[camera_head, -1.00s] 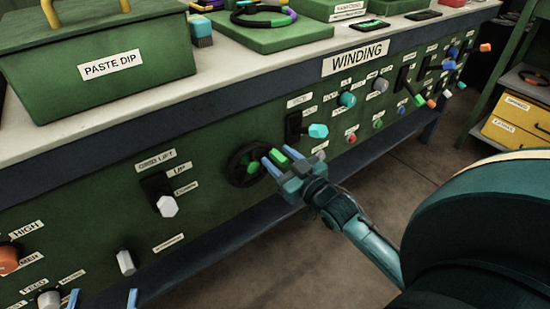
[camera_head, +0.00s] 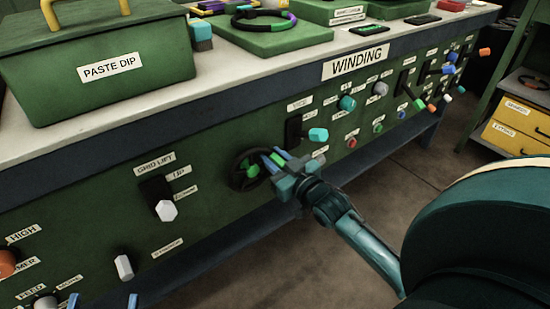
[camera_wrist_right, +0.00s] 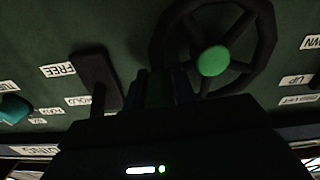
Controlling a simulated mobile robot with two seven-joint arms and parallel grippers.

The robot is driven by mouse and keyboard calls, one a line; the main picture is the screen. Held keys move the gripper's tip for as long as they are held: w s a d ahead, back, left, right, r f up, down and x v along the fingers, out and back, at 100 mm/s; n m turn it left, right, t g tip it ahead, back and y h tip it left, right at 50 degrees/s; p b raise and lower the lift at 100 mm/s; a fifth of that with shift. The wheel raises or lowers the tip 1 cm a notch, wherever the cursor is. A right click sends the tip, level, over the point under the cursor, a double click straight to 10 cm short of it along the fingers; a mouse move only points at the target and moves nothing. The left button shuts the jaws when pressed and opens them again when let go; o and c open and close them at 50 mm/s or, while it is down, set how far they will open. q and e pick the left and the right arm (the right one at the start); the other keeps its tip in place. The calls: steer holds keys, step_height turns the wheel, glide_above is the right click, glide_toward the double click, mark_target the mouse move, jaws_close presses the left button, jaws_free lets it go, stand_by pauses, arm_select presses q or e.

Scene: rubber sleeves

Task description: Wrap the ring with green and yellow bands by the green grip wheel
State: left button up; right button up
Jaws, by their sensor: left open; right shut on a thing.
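The grip wheel (camera_head: 237,180) is a dark spoked wheel with a green hub on the front panel. It also shows in the right wrist view (camera_wrist_right: 265,45). My right gripper (camera_head: 272,160) is shut on the wheel's green grip at the rim's right side; the fingers mostly hide the grip. In the wrist view its dark fingers (camera_wrist_right: 157,88) lie at the rim. A dark ring (camera_head: 240,22) with green and purple bands lies on a green pad on the bench; I cannot make out yellow on it. My left gripper (camera_head: 103,301) is open and empty at the bottom left edge, only its blue fingertips showing.
A white grid-lift lever (camera_head: 167,210) and a teal lever (camera_head: 318,135) flank the wheel. Several more knobs and levers line the panel. The green paste dip box (camera_head: 150,95) stands on the bench. Floor is open below right.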

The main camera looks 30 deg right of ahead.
jaws_close()
arm_select(q)
steer(key=shift+r, duration=0.1)
arm_select(e)
steer(key=shift+d, duration=0.1)
steer(key=shift+f+m+p, duration=0.3)
steer(key=shift+m+p, duration=0.65)
steer(key=shift+m, duration=0.15)
steer(key=shift+d+f+m+p, duration=0.1)
steer(key=shift+f+m+p, duration=0.4)
steer(key=shift+m, duration=0.3)
arm_select(q)
steer(key=shift+w+a+f+n+g+y+p, duration=0.1)
steer(key=shift+a+n+g+y+p, duration=0.25)
steer(key=shift+n+g+y, duration=0.3)
steer(key=shift+w+a+f+n+g+y+p, duration=0.1)
steer(key=shift+a+n+g+y+p, duration=0.25)
steer(key=shift+y, duration=0.4)
arm_select(e)
steer(key=shift+a+f+m, duration=0.45)
steer(key=shift+f+m, duration=0.35)
steer(key=shift+m, duration=1.05)
steer(key=shift+a+f+m, duration=0.4)
steer(key=shift+f+m, duration=0.35)
steer(key=shift+m, duration=1.15)
steer(key=shift+a+f+m, duration=0.45)
steer(key=shift+f+m, duration=0.35)
steer(key=shift+m, duration=1.05)
